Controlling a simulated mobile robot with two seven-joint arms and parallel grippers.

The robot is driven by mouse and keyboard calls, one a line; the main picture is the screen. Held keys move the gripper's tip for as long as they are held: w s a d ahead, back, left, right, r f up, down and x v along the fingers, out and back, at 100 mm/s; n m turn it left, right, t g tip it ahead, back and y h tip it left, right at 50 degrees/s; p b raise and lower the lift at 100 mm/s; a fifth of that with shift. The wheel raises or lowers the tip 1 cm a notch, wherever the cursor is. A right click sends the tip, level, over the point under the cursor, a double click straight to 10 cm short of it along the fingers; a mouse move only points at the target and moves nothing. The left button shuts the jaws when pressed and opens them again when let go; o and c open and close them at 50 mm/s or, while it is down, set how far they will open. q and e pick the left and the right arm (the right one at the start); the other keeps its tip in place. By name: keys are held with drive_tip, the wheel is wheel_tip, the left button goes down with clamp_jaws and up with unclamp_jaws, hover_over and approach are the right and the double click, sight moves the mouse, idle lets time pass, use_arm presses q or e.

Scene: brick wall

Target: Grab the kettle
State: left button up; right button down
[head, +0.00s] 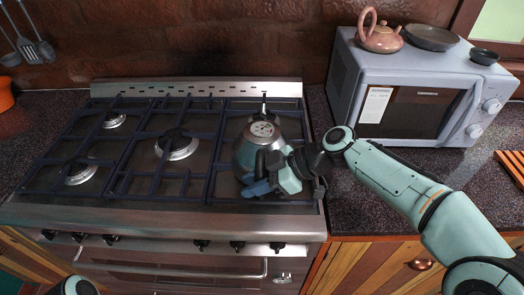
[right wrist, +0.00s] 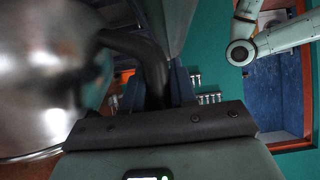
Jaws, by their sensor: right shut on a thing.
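A steel kettle (head: 257,150) with a round dial on its lid stands on the right part of the gas stove. My right gripper (head: 265,181) is at the kettle's near side, shut on its dark handle. In the right wrist view the kettle's shiny body (right wrist: 45,85) fills the left side, and its black handle (right wrist: 148,55) runs down to the fingers. The fingers hide part of the handle. My left gripper is not in view; only a piece of my own arm shows at the bottom left of the head view.
The stove (head: 40,213) has dark grates and several burners, clear to the kettle's left. A microwave (head: 345,75) stands at the right, with a pink teapot (head: 380,38), a dark plate (head: 431,37) and a small bowl (head: 484,56) on top. Counter lies between stove and microwave.

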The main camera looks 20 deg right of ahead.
drive_tip(key=shift+r, duration=0.2)
idle(0.3)
drive_tip(key=shift+r, duration=0.1)
